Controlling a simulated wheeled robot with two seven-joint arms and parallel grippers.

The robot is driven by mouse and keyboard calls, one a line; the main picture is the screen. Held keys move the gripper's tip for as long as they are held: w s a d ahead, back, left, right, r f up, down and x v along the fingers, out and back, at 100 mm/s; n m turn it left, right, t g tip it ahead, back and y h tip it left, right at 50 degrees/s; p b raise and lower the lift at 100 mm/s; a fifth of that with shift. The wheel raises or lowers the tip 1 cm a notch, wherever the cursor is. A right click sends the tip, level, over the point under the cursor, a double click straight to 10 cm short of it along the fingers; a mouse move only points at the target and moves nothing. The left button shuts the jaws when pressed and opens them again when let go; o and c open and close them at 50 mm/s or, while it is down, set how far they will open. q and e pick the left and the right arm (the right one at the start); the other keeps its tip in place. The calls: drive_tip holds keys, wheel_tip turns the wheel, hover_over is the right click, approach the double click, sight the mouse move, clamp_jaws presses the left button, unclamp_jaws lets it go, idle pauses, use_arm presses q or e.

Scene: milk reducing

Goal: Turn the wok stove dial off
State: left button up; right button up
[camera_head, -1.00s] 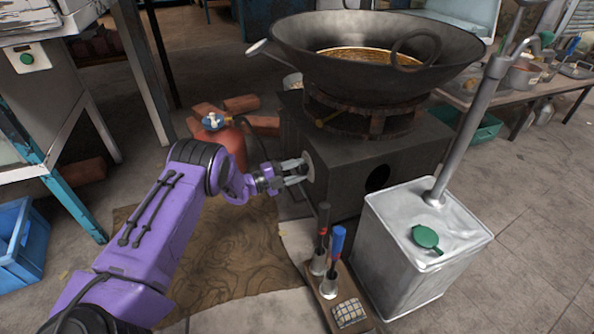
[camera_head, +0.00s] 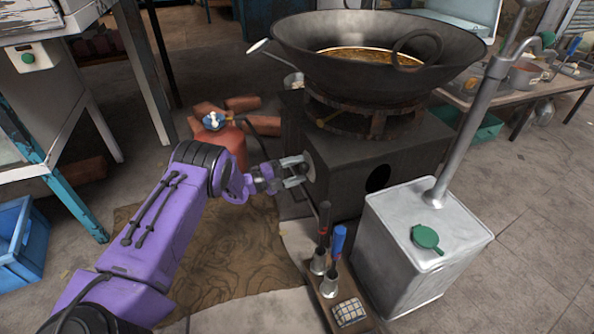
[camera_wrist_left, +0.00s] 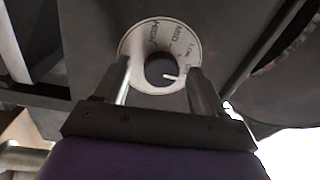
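The wok stove (camera_head: 345,150) is a dark box with a large wok (camera_head: 375,55) on top. Its dial (camera_head: 308,166) is on the left face. In the left wrist view, a pale ring (camera_wrist_left: 140,45) with HIGH, MID and LOW lettering surrounds the dark knob (camera_wrist_left: 160,66). A short white mark on the knob points right, toward the ring's lower right part. My left gripper (camera_head: 300,171) is open in front of the dial. In the wrist view its fingers (camera_wrist_left: 158,88) stand on either side of the knob with visible gaps. My right gripper is out of view.
A red gas cylinder (camera_head: 228,142) stands just behind my left arm. A brown mat (camera_head: 235,250) lies on the floor.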

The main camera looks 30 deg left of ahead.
use_arm(q)
drive_tip(key=shift+d, duration=0.15)
drive_tip(key=shift+s+a+r, duration=0.1)
drive_tip(key=shift+s+a, duration=0.05)
drive_tip(key=shift+a, duration=0.05)
drive_tip(key=p+v, duration=0.2)
drive_tip(key=v, duration=0.1)
drive_tip(key=shift+s+a+r, duration=0.15)
drive_tip(key=shift+s+a, duration=0.05)
drive_tip(key=p, duration=0.2)
approach(301, 168)
drive_tip(key=v, duration=0.2)
drive_tip(key=shift+f, duration=0.25)
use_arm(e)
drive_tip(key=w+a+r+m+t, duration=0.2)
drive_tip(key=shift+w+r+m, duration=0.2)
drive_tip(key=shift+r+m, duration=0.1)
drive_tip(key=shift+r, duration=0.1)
